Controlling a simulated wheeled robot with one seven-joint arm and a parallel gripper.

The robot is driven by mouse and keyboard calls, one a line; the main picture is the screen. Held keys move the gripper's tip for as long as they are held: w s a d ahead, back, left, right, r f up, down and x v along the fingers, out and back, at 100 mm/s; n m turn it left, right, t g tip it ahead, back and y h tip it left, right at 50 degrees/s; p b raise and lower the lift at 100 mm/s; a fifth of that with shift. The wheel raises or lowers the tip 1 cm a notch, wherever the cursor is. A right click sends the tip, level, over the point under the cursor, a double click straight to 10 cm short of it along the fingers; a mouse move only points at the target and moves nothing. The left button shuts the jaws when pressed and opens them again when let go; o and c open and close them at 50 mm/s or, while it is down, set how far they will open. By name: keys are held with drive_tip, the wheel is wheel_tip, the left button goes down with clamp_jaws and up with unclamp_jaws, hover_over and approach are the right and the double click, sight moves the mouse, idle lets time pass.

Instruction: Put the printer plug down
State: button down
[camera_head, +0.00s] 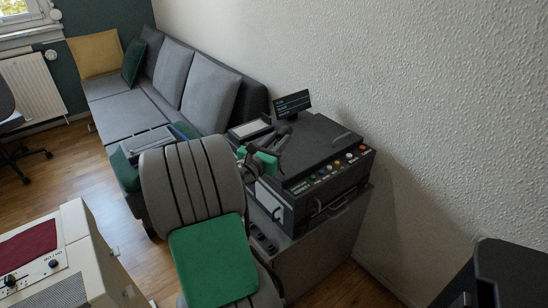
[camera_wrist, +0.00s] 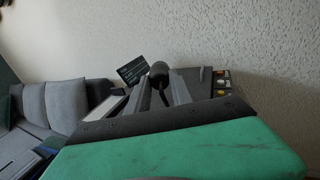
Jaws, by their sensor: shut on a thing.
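The printer plug (camera_wrist: 158,70) is a dark, rounded piece with a thin dark stem or cord below it in the wrist view. My gripper (camera_wrist: 161,88) has its two grey fingers on either side of it and is shut on it. In the head view my gripper (camera_head: 279,141), with its green body, is at the left front of the black printer (camera_head: 318,138). The plug is too small and dark to make out clearly there. I cannot tell whether it touches the printer or is held above it.
The printer has coloured buttons and a small screen (camera_head: 292,104), and stands on a grey cabinet (camera_head: 318,250) by the wall. A grey sofa (camera_head: 125,103) is behind. Bare floor (camera_head: 42,185) shows at left.

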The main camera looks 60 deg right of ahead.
drive_tip(key=w+d+f, duration=0.1)
drive_tip(key=f, duration=0.1)
drive_tip(key=w+d+f+b, duration=0.1)
drive_tip(key=f, duration=0.1)
drive_tip(key=w+d+f+b, duration=0.1)
drive_tip(key=shift+w+d+f, duration=0.3)
drive_tip(key=shift+f, duration=0.1)
drive_tip(key=shift+w+d+f+b, duration=0.15)
drive_tip(key=shift+f+b, duration=0.5)
drive_tip(key=shift+f, duration=1)
drive_tip(key=shift+f, duration=0.35)
drive_tip(key=c, duration=1.1)
unclamp_jaws()
